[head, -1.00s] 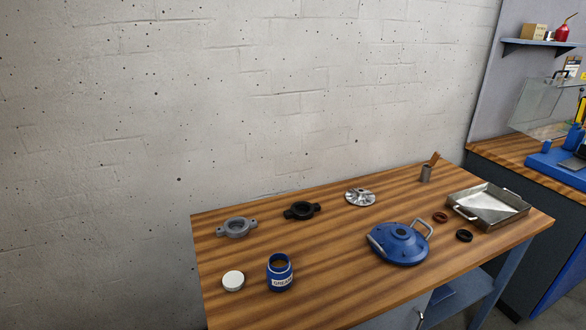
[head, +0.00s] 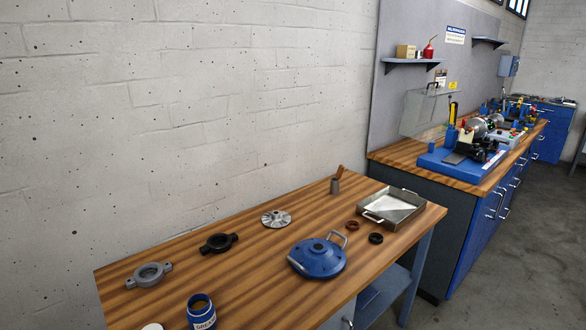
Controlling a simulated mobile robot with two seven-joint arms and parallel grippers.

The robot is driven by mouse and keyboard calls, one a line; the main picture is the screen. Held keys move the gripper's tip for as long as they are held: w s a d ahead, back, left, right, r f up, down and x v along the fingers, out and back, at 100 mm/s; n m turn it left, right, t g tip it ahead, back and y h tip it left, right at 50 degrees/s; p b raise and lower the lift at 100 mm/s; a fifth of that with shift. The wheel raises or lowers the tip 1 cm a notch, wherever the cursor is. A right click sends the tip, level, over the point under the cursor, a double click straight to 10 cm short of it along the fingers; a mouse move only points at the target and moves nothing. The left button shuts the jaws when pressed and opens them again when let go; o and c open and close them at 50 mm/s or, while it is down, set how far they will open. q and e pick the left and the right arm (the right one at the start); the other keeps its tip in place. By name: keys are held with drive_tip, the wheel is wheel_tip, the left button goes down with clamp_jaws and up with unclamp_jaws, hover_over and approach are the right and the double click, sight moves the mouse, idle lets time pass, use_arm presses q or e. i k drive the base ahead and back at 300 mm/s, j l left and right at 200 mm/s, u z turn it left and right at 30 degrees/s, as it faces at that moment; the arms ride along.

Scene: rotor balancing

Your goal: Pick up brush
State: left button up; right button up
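The brush (head: 339,172) stands upright, slightly tilted, in a small grey metal cup (head: 335,187) near the back right of the wooden table. Only its brown wooden handle shows; its lower part is hidden in the cup. Neither of my grippers is in the head view.
On the table (head: 240,279) are a blue housing (head: 318,258), a metal tray (head: 409,209), two rings (head: 376,239), a silver impeller (head: 276,218), black (head: 219,243) and grey (head: 148,275) flanged parts and a grease jar (head: 201,312). A workbench (head: 400,153) with a blue machine stands behind right.

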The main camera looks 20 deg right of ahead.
sight(339, 170)
drive_tip(key=l+z, duration=0.55)
drive_tip(key=z, duration=0.15)
